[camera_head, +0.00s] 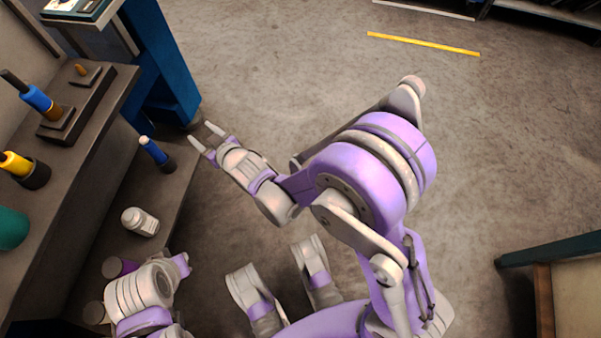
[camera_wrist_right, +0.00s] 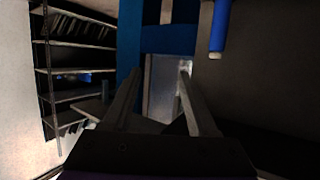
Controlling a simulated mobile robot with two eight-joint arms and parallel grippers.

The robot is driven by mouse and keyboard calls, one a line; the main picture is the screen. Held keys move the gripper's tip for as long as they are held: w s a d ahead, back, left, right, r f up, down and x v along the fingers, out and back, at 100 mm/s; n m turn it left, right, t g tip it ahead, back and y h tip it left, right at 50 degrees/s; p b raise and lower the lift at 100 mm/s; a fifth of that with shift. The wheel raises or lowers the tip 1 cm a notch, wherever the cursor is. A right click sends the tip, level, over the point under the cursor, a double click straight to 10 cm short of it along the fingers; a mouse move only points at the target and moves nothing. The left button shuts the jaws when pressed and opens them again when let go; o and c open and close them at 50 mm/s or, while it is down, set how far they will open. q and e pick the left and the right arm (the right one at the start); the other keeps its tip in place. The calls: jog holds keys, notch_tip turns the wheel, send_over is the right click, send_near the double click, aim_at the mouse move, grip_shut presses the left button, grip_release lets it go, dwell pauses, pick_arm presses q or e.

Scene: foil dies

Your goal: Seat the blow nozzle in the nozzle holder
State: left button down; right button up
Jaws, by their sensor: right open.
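My right gripper (camera_head: 200,131) is open and empty beside the bench, its two fingers apart; they also show in the right wrist view (camera_wrist_right: 160,72). A blue cylinder with a pale tip (camera_head: 152,150) stands in a dark base on the lower ledge, left of the right gripper and apart from it. A similar blue cylinder shows at the upper right of the wrist view (camera_wrist_right: 219,28). On the upper bench, a blue and brown piece with a dark tip (camera_head: 40,101) stands tilted in a dark block. I cannot tell which piece is the nozzle or its holder. My left gripper's fingers are not visible.
An orange peg (camera_head: 81,70) sits on a dark block. A yellow piece (camera_head: 15,163) stands in a dark cup, near a green rounded object (camera_head: 10,228). A white bottle (camera_head: 140,222) is on the ledge. A blue cabinet (camera_head: 165,70) stands behind. The floor right of the bench is open.

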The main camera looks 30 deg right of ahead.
jog(key=s+d+r+m+g+h, duration=0.15)
jog(key=s+d, duration=0.25)
jog(key=d, duration=0.4)
jog(key=s+d+m+g+h, duration=0.1)
jog(key=s+d+g, duration=0.3)
jog(key=s, duration=0.8)
jog(key=s+d+m+g+h, duration=0.1)
jog(key=s+d+g+h, duration=0.1)
jog(key=s+d, duration=0.7)
jog(key=s+g, duration=0.1)
jog(key=s, duration=0.3)
jog(key=shift+r+g, duration=0.25)
jog(key=shift+g, duration=0.1)
jog(key=shift+m, duration=0.25)
pick_arm(q)
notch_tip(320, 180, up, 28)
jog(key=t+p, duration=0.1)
jog(key=p, duration=2.3)
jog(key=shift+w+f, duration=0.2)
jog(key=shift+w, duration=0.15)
pick_arm(e)
notch_tip(320, 180, up, 28)
jog(key=t, duration=0.1)
jog(key=shift+w+f, duration=0.2)
jog(key=shift+w, duration=0.1)
